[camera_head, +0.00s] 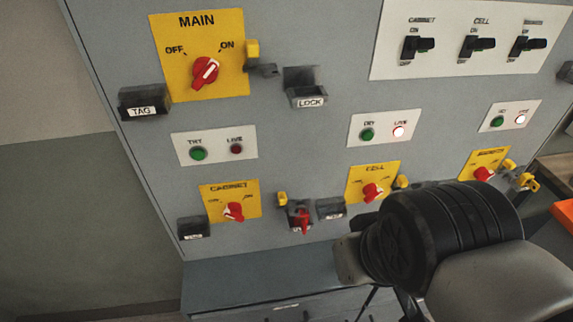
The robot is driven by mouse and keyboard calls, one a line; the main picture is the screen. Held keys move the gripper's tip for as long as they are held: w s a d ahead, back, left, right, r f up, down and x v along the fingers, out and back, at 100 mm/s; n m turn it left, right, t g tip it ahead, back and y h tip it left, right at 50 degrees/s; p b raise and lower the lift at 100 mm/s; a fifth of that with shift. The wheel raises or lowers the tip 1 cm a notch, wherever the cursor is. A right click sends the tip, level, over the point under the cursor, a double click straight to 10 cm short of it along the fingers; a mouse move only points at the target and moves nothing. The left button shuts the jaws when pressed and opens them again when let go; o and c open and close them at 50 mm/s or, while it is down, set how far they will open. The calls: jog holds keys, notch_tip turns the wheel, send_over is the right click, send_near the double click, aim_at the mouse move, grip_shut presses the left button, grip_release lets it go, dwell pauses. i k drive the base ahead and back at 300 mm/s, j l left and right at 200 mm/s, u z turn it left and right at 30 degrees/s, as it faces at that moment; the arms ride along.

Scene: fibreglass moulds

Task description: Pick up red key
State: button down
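A small red key-like piece (303,222) shows at the lower middle of the grey panel, at a dark holder whose label I cannot read. It sits between the CABINET switch and the CELL switch, left of my arm. My arm's black ribbed joint (440,235) and grey link fill the lower right, in front of the panel. Thin dark parts below the joint, cut by the bottom edge, may belong to my gripper. Its fingertips cannot be made out, nor whether it holds anything.
The grey panel (315,150) carries a MAIN switch (205,71), a CABINET switch (234,211) and a CELL switch (372,191), with red knobs on yellow plates. TAG (143,105) and LOCK (306,97) boxes protrude. A grey bench (240,284) lies below. An orange object (565,214) is at the right edge.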

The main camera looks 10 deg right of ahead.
aim_at(303, 226)
jog(key=i+j, duration=0.1)
jog(key=j, duration=0.35)
jog(key=i+j+z, duration=0.1)
jog(key=j, duration=0.35)
jog(key=i+j, duration=0.1)
jog(key=j, duration=0.35)
jog(key=z, duration=0.05)
